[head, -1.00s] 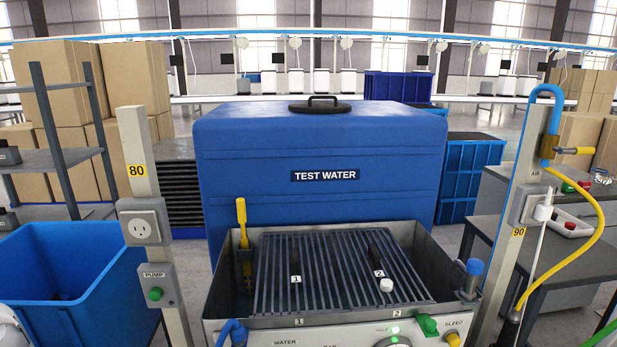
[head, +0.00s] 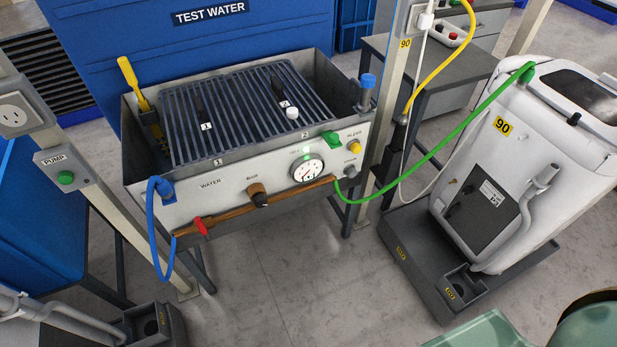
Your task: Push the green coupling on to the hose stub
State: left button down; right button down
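A small green piece (head: 331,139), which looks like the green coupling, sits at the right end of the tank's front rim. A green hose (head: 450,146) runs from the lower right of the panel, by the end of a brown pipe (head: 285,195), up to a green end fitting (head: 526,72) on a white machine. A grey knob or stub (head: 351,171) stands out from the panel's right end; I cannot tell whether it is the hose stub. Neither of my grippers is in view.
The metal tank (head: 140,172) has a slatted rack inside. Its panel has a gauge (head: 307,169), a yellow knob (head: 354,147), a red handle (head: 201,226) and a blue hose (head: 155,235). The white machine (head: 475,150) stands right on a dark base. Floor between is clear.

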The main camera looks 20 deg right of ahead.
aim_at(523, 80)
jog(key=z, duration=1.85)
jog(key=i+l+z, duration=0.15)
jog(key=i+z, duration=0.65)
